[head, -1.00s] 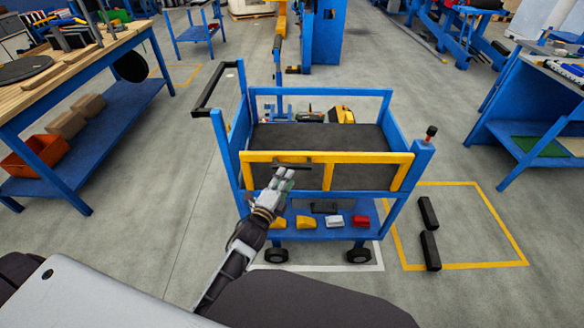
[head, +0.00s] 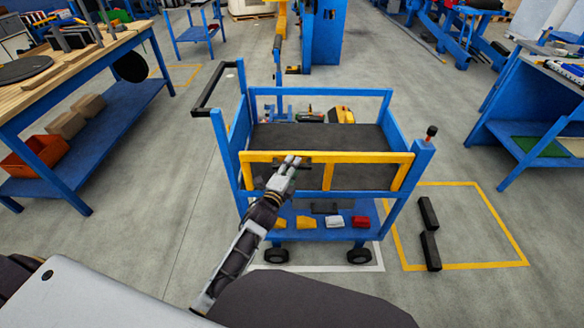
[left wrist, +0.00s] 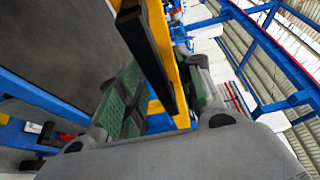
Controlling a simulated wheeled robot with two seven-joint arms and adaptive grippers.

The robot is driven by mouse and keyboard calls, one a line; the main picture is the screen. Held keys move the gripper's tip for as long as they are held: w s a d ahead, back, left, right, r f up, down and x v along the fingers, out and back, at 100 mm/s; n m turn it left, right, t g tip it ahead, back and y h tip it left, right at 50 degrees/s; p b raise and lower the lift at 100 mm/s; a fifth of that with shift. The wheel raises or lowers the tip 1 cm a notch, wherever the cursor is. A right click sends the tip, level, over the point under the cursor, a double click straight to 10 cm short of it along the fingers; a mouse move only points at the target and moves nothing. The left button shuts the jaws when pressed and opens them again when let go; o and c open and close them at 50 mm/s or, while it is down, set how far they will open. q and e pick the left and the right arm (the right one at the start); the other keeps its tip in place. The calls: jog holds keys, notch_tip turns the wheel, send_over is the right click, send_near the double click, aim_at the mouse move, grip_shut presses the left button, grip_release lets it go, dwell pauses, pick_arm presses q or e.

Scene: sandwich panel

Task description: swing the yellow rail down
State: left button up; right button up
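The yellow rail (head: 360,157) is raised along the near side of the blue trolley (head: 423,160), its top bar level. In the left wrist view the yellow rail (left wrist: 161,28) carries a black handle bar (left wrist: 146,45). My left gripper (head: 290,162) is at the top bar, left of its middle. In the left wrist view the left gripper (left wrist: 165,72) has its green-padded fingers apart, one on each side of the black handle bar. I cannot tell whether the pads touch it. My right gripper is not in view.
Small yellow, white and red items (head: 305,222) lie on the trolley's lower shelf. Black blocks (head: 428,212) lie on the floor to the right. A workbench (head: 75,78) stands at left; floor between is clear.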

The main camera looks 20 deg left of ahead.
pick_arm(q)
jog(key=shift+c, duration=0.4)
grip_shut()
dwell(0.4)
